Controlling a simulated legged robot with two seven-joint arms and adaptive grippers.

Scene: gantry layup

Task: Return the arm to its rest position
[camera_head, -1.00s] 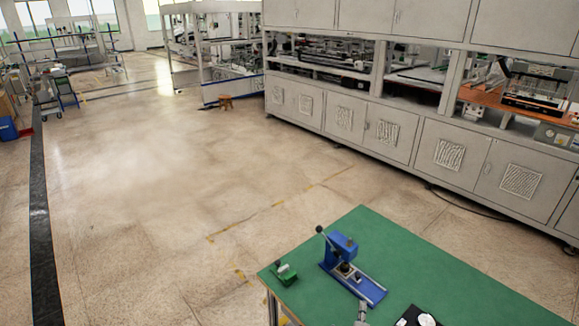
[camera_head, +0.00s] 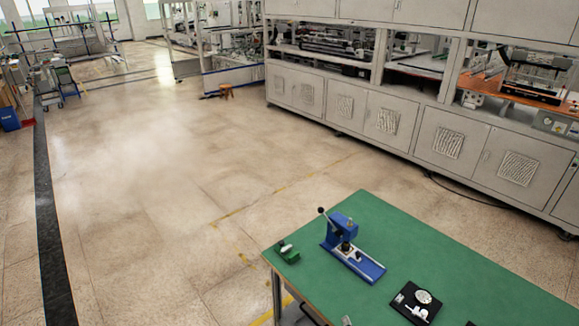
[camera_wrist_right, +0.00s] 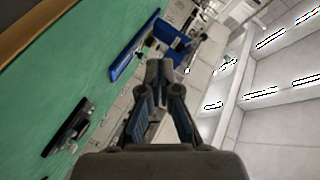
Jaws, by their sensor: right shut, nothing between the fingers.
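My right gripper (camera_head: 346,321) shows only as a small grey tip at the bottom edge of the head view. In the right wrist view its fingers (camera_wrist_right: 158,72) are together, with nothing between them. Its arm is mostly out of the head view. The green table (camera_head: 400,240) is in front of me; its green top (camera_wrist_right: 60,70) fills the left of the wrist view. A blue hand press (camera_head: 352,252) stands upright on it, apart from the gripper; it also shows beyond the fingers in the wrist view (camera_wrist_right: 168,40). My left gripper is not in view.
Grey cabinets (camera_head: 400,125) line the back. The floor on the left is mostly clear.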

